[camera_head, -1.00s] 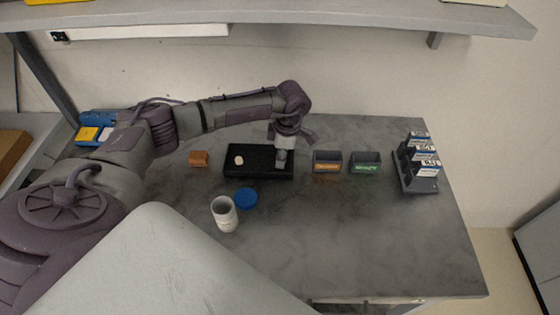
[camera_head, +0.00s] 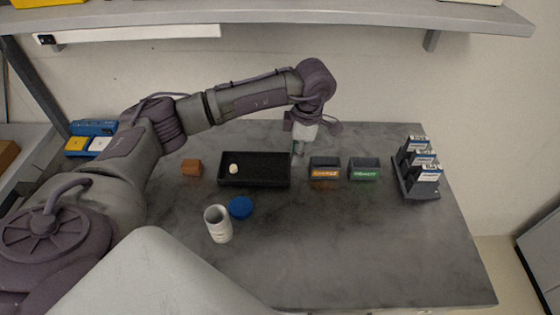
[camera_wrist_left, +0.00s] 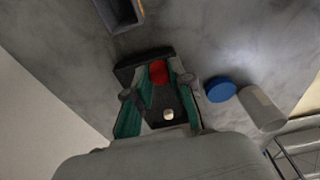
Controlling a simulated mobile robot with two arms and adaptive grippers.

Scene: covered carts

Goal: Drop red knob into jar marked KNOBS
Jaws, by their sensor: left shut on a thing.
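My left gripper (camera_head: 298,152) hangs above the table near the right end of the black tray (camera_head: 262,183). In the left wrist view its green-lined fingers (camera_wrist_left: 158,80) are shut on the red knob (camera_wrist_left: 158,71). The knob cannot be made out in the head view. An open white jar (camera_head: 218,228) stands upright in front of the tray; its label is not readable. The jar also shows in the left wrist view (camera_wrist_left: 262,108). My right gripper is not in view.
A cream knob (camera_head: 234,169) lies in the tray. A blue lid (camera_head: 240,207) lies beside the jar. An orange-brown block (camera_head: 191,168) is left of the tray. Two labelled bins (camera_head: 325,168) (camera_head: 363,169) and a rack (camera_head: 417,174) stand right. The table's front right is clear.

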